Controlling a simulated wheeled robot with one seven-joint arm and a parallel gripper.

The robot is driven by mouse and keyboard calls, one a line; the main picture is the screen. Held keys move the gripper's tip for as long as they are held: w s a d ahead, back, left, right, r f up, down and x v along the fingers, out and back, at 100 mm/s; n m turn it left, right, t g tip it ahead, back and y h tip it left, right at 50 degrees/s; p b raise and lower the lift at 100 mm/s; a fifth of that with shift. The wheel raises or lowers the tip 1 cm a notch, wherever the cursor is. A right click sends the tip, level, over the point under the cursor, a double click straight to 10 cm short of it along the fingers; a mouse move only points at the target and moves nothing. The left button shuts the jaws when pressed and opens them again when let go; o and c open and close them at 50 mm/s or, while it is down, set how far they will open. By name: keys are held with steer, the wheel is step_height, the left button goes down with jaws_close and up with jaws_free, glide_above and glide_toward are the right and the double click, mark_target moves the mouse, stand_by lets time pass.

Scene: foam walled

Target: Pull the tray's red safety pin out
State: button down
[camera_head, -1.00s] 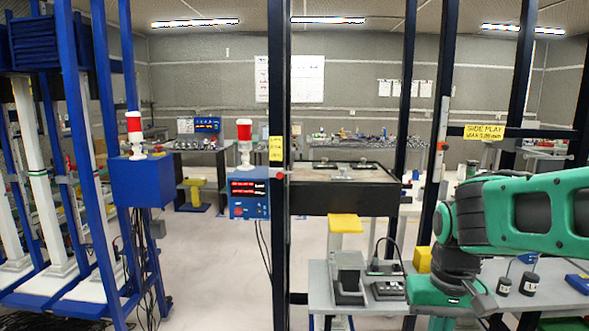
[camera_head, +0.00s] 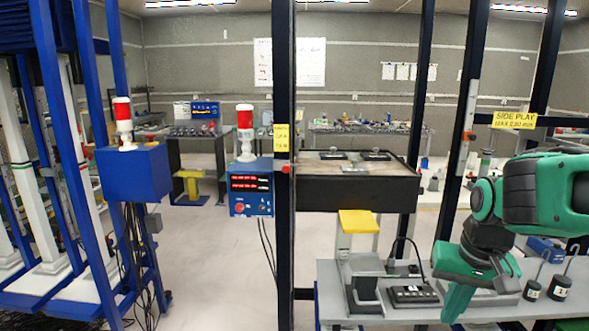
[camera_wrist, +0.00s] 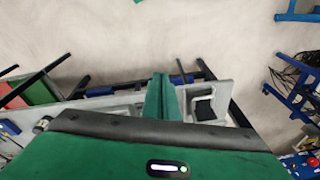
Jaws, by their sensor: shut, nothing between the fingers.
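A black-sided tray (camera_head: 350,192) with a grey top hangs between dark upright posts in the middle of the head view. A small red knob (camera_head: 284,169) shows on the post at the tray's left edge; it may be the safety pin, but it is too small to tell. My gripper (camera_head: 457,301) is at the lower right, pointing down over the grey bench, well to the right of and below the tray. In the wrist view my gripper (camera_wrist: 161,82) has its green fingers together with nothing between them. The red knob does not show clearly in the wrist view.
A grey bench (camera_head: 332,291) holds a grey block, a black keypad (camera_head: 413,294) and black weights (camera_head: 546,289). A yellow block (camera_head: 360,222) sits under the tray. A blue control box (camera_head: 250,189) stands left of the post. Open floor (camera_head: 205,265) lies left.

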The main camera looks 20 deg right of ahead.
steer(key=w+a+r+m+t, duration=0.1)
steer(key=w+r+t, duration=0.15)
steer(key=w, duration=0.45)
steer(key=w+a+r+t, duration=0.2)
steer(key=w+r, duration=0.2)
steer(key=w, duration=0.2)
steer(key=w+a+r+m+t, duration=0.1)
steer(key=w+r+t, duration=0.15)
steer(key=w, duration=0.45)
steer(key=w+a+r+m+t+y, duration=0.1)
steer(key=w+a+r+t, duration=0.1)
steer(key=w+a+r, duration=0.2)
steer(key=w+a+r+m+t+y, duration=0.1)
steer(key=w+a+r, duration=0.4)
steer(key=r, duration=0.5)
steer(key=shift+w+m+t+y, duration=0.3)
steer(key=shift+w+t+y, duration=0.6)
steer(key=shift+w, duration=0.35)
steer(key=shift+w+a+f, duration=0.1)
steer(key=shift+a, duration=0.05)
